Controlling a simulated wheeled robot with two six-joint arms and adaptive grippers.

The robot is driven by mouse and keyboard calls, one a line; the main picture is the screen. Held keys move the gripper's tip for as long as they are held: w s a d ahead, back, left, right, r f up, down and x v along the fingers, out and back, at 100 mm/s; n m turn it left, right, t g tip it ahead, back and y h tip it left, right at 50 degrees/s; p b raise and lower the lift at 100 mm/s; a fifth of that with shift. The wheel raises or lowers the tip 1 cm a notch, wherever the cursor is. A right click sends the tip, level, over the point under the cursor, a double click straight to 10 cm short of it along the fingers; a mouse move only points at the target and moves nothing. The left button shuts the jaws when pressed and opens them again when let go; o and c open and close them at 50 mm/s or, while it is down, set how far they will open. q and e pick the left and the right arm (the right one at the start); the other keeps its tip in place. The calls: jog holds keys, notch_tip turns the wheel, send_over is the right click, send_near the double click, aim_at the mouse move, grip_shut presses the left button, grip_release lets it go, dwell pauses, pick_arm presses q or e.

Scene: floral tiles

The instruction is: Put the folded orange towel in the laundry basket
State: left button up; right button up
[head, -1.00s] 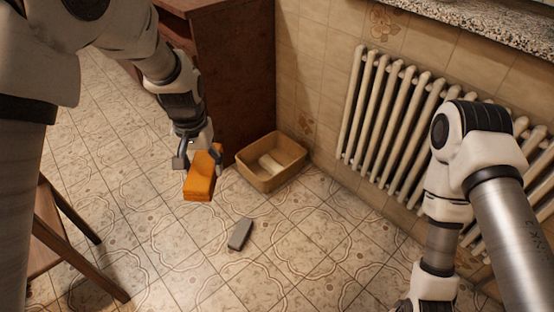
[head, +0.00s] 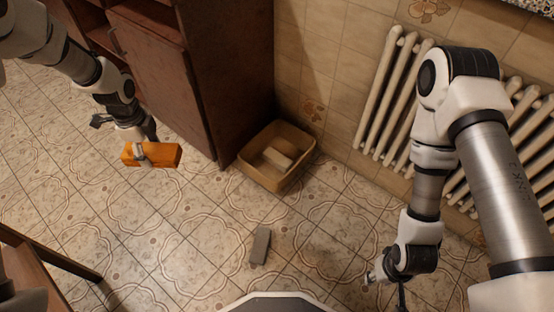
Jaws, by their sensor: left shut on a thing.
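The folded orange towel (head: 164,156) is held above the tiled floor, left of the basket. My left gripper (head: 140,152) is shut on it, with a finger across its near side. The laundry basket (head: 262,182) is a tan, open box on the floor in the corner between the cabinet and the tiled wall. A pale, cream-coloured thing lies inside it. My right gripper (head: 385,285) is low at the lower right, apart from towel and basket. Its fingers are small and partly seen, so their opening is unclear.
A brown wooden cabinet (head: 190,80) stands directly behind and left of the basket. A radiator (head: 395,100) is on the right wall. A grey block (head: 260,246) lies on the floor in front of the basket. A wooden chair or stool (head: 50,255) is at lower left.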

pick_arm(q)
jog(key=shift+a+f+m, duration=0.3)
jog(key=shift+r, duration=0.1)
jog(key=shift+d, duration=0.1)
dwell(0.3)
